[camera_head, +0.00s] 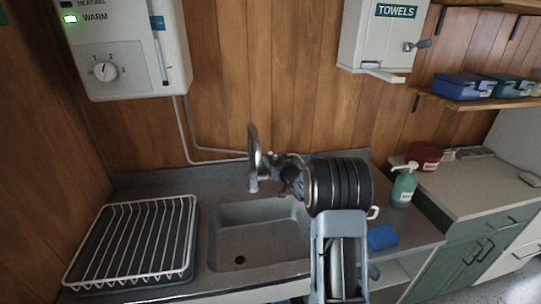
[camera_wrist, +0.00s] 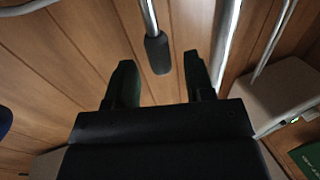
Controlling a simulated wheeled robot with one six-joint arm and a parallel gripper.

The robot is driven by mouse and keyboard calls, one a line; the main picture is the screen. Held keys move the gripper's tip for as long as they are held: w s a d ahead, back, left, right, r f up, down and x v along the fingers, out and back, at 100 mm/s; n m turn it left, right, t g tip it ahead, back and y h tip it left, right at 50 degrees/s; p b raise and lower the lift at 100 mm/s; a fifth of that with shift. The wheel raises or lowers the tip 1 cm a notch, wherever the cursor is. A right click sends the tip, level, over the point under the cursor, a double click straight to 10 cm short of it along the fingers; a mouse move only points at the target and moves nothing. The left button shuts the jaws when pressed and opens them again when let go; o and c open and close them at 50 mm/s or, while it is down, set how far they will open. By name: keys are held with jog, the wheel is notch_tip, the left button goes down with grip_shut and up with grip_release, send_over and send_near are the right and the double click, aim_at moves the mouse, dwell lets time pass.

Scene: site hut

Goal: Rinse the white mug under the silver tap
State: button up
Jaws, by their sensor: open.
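The silver tap (camera_head: 253,160) rises at the back of the sink, with its curved spout over the basin. My gripper (camera_head: 272,161) is just right of the tap, partly hidden by my arm. In the wrist view my gripper (camera_wrist: 158,72) is open and empty. A rod with a dark tip (camera_wrist: 157,54) shows just beyond the gap between the fingertips, perhaps the tap's lever; I cannot tell whether they touch. A wide silver pipe (camera_wrist: 227,45) passes right of the fingers. A small white handle (camera_head: 374,212), likely the white mug's, shows right of my arm; the rest is hidden.
The sink basin (camera_head: 257,247) looks empty. A white wire drying rack (camera_head: 190,240) stands left of it. A blue sponge (camera_head: 382,237) and a green soap bottle (camera_head: 404,187) are at the right. A heater (camera_head: 130,50) and towel dispenser (camera_head: 383,30) hang on the wall.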

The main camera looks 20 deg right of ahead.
jog(key=shift+w+a, duration=0.15)
jog(key=shift+w, duration=1.3)
grip_shut()
